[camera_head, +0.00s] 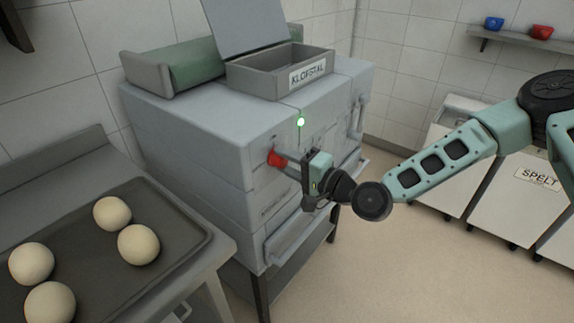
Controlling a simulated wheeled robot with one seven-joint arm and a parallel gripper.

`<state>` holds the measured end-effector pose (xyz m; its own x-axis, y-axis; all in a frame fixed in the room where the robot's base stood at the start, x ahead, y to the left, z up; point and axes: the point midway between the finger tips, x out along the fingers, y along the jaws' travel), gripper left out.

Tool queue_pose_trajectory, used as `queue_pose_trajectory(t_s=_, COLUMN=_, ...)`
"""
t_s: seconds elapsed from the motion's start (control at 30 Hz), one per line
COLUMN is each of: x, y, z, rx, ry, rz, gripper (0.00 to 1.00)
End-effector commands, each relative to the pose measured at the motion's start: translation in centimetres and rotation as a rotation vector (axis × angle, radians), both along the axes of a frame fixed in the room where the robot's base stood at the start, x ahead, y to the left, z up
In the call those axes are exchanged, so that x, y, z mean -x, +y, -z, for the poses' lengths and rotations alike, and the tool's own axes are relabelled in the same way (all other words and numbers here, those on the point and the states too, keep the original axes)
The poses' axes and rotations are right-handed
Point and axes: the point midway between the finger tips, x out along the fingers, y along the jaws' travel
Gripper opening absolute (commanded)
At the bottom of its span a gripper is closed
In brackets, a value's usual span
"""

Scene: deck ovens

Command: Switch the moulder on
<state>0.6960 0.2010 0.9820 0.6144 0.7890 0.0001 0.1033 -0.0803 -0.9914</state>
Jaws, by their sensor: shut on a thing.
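The moulder (190,126) is the large grey machine in the middle, with an open hopper on top labelled "KLOFSTAL". A red knob (273,158) sits on its front face. A small green lamp (300,122) glows on the front above and to the right of the knob. My gripper (281,156) reaches in from the right and is shut on the red knob. The fingers cover part of the knob, so its exact setting cannot be told.
A dark tray (150,285) with several dough balls stands on a bench at the lower left. White bins (515,205), one labelled "SPELT", stand at the right. A wall shelf (520,37) holds a blue and a red bowl. The floor at centre right is clear.

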Motion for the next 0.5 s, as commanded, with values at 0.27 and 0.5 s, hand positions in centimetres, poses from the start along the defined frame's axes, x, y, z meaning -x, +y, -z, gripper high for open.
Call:
queue_pose_trajectory(t_s=0.27, x=-0.13, y=-0.06, z=-0.02, rx=-0.072, ry=0.088, rz=0.003, gripper=0.15)
queue_pose_trajectory(t_s=0.5, x=-0.13, y=-0.07, z=-0.04, rx=-0.09, ry=0.113, rz=0.004, gripper=0.15)
